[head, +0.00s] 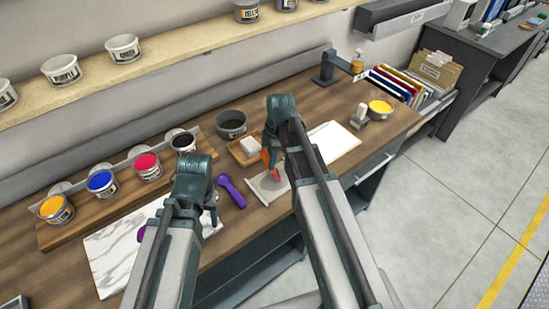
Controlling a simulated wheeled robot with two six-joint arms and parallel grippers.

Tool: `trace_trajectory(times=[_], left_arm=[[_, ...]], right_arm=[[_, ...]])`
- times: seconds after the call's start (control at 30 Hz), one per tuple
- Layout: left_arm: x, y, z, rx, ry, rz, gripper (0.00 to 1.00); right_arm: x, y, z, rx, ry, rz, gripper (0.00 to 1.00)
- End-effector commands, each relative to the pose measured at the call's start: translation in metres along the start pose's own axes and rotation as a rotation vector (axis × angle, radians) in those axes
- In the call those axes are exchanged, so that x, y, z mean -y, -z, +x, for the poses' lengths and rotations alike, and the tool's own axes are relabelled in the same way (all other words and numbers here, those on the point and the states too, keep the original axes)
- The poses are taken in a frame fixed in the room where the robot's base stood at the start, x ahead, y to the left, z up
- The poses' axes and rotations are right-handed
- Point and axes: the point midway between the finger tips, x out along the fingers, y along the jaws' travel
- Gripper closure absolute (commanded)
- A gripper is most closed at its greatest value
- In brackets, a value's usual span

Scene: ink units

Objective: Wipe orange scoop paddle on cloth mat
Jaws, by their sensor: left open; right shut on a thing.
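My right gripper (272,151) is shut on the orange scoop paddle (265,157), whose orange part shows beside the fingers. The cloth mat (260,191) is a pale grey sheet near the table's front edge, below that gripper. A red-orange patch (276,177) shows low over the mat; I cannot tell whether it is the paddle's end or ink, or whether the paddle touches the cloth. My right arm hides part of the mat. My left gripper (212,212) is open over the right side of the marble slab (110,255), largely hidden by its own arm.
A purple scoop (232,191) lies between the slab and mat. Ink tubs, including a blue one (102,183), stand in a wooden rack behind. A dark grey pot (231,125), a wooden tray (241,154) and a white sheet (335,141) lie around the mat.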

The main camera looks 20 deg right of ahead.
Motion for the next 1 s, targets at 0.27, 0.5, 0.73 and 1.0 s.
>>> trace_trajectory(times=[0.27, 0.5, 0.73, 1.0], left_arm=[[0.000, 0.000, 0.000, 0.000, 0.000, 0.000, 0.50], [0.000, 0.000, 0.001, 0.000, 0.000, 0.000, 0.50], [0.000, 0.000, 0.001, 0.000, 0.000, 0.000, 0.50], [0.000, 0.000, -0.001, 0.000, 0.000, 0.000, 0.50]], right_arm=[[0.002, 0.005, 0.000, 0.001, 0.000, -0.001, 1.00], [0.008, 0.015, 0.003, 0.001, 0.000, -0.001, 1.00], [0.009, 0.019, 0.004, 0.001, 0.000, 0.000, 1.00], [0.015, 0.030, 0.004, 0.001, 0.000, -0.001, 1.00]])
